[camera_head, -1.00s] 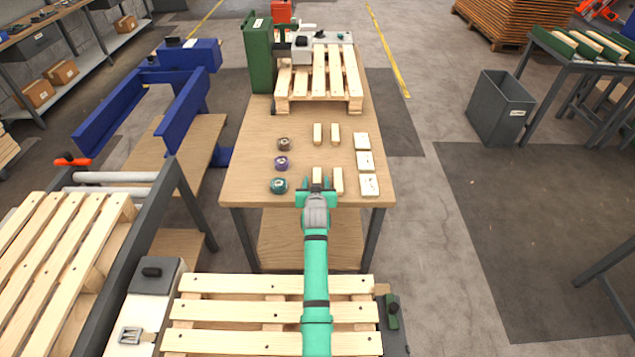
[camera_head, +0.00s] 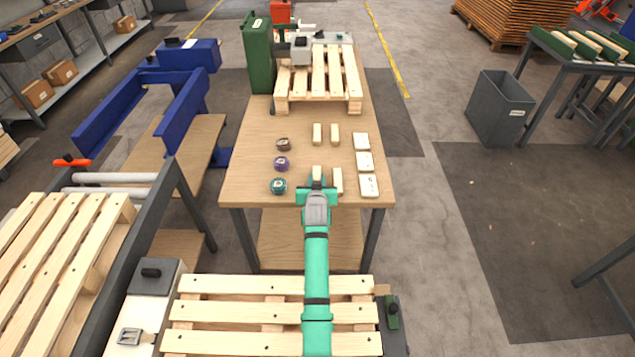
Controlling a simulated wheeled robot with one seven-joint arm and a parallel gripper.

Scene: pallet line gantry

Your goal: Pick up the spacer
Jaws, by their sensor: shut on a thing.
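Several small pale wooden spacers stand in two pairs on the wooden workbench. My gripper (camera_head: 317,184) is over the near edge of the bench, shut on the near left spacer (camera_head: 317,173). The lower part of that spacer is hidden by the gripper, and I cannot tell whether it is clear of the bench top. The near right spacer (camera_head: 338,181) stands just right of the gripper. The far pair, left (camera_head: 317,133) and right (camera_head: 335,134), stands farther back.
Three tape-like rolls, brown (camera_head: 283,144), purple (camera_head: 281,163) and teal (camera_head: 279,186), lie left. White cards (camera_head: 364,161) lie right. A small pallet (camera_head: 318,78) and green canister (camera_head: 258,55) stand at the back. The workbench (camera_head: 250,150) is bare between the rows.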

